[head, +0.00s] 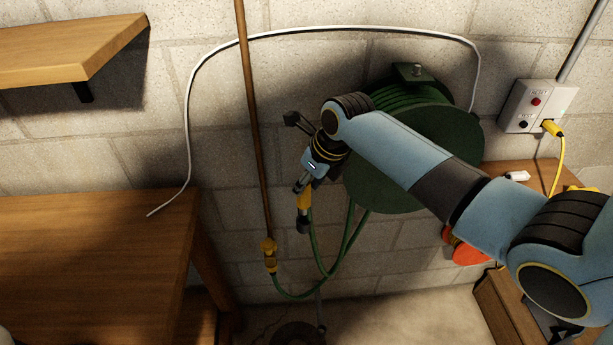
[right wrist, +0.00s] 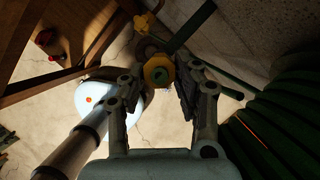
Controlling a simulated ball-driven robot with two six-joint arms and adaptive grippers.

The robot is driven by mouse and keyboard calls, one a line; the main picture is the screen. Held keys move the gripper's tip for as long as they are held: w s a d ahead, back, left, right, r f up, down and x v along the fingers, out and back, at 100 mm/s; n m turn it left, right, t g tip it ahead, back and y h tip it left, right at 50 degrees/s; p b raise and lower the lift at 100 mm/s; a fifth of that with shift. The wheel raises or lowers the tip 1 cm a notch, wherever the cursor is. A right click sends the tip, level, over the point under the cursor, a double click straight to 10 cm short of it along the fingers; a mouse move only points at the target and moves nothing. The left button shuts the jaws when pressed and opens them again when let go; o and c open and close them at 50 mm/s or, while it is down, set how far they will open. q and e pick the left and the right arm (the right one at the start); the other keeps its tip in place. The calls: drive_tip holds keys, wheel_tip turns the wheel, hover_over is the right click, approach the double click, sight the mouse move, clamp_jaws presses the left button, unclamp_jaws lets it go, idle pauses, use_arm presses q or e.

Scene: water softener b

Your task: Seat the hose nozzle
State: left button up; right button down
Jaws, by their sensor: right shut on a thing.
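The hose nozzle (head: 304,198) is yellow with a dark lower end. It hangs nearly upright, in front of the block wall and left of the green hose reel. My right gripper (head: 301,186) is shut on it from above. In the right wrist view the yellow nozzle (right wrist: 158,72) sits between the two fingertips of my right gripper (right wrist: 160,82). A green hose (head: 313,240) runs below the nozzle in the head view. I cannot make out a seat for the nozzle. My left gripper is not in view.
The green hose reel (head: 385,185) is on the wall, partly behind my right arm. A brown pipe (head: 256,140) with a yellow valve (head: 269,250) stands left of the nozzle. A wooden table (head: 90,240) is at left. A grey outlet box (head: 528,106) is at right.

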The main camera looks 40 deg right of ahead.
sight(309, 197)
drive_tip(key=shift+w+f, duration=0.1)
drive_tip(key=shift+f, duration=0.8)
drive_tip(key=shift+r, duration=0.1)
drive_tip(key=shift+p, duration=0.4)
drive_tip(key=shift+f, duration=0.25)
drive_tip(key=shift+f+b, duration=0.65)
drive_tip(key=shift+f, duration=1.15)
drive_tip(key=c, duration=0.9)
unclamp_jaws()
